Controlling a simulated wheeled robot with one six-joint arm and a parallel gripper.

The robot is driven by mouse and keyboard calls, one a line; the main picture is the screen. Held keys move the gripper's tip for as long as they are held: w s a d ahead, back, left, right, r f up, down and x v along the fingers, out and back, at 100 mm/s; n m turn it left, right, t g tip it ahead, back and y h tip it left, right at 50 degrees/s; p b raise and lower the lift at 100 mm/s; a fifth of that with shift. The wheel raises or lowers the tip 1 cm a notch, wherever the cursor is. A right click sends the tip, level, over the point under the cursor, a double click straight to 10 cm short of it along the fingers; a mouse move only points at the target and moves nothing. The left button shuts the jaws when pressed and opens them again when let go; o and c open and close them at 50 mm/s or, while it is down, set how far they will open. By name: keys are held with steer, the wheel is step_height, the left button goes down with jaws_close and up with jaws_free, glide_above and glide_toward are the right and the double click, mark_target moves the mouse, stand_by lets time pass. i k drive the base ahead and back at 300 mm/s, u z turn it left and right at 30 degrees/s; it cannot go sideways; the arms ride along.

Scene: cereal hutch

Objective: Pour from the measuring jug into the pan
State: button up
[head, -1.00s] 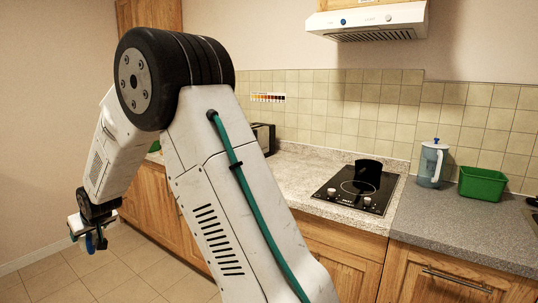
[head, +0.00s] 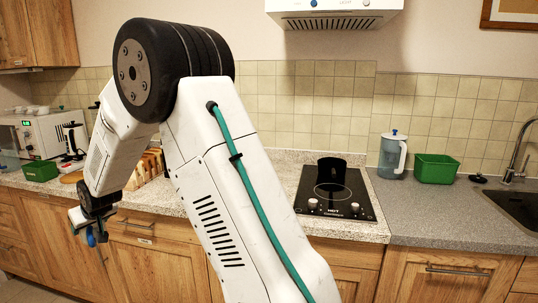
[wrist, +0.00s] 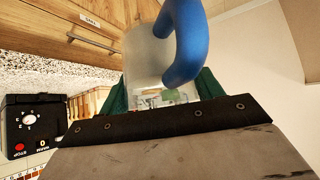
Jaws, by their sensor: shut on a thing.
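The measuring jug (wrist: 148,55) is pale and translucent with a thick blue handle (wrist: 187,45) in the wrist view. My gripper (wrist: 163,97) has green fingers and is shut on the jug. The part of the handle between the fingers is hidden. In the head view my gripper (head: 90,222) hangs at the left, in front of the cabinets, with a bit of the blue handle below it.
A lidded water pitcher (head: 391,157) and a green tub (head: 436,168) stand right of the hob, then the sink (head: 512,205). A microwave (head: 40,134), green box (head: 40,171) and wooden rack (head: 148,168) stand left. The worktop beside the hob is clear.

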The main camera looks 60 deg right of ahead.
mark_target(330, 167)
steer(key=z, duration=0.4)
steer(key=i, duration=0.5)
steer(key=z, duration=1.1)
steer(key=i, duration=0.55)
steer(key=z, duration=0.4)
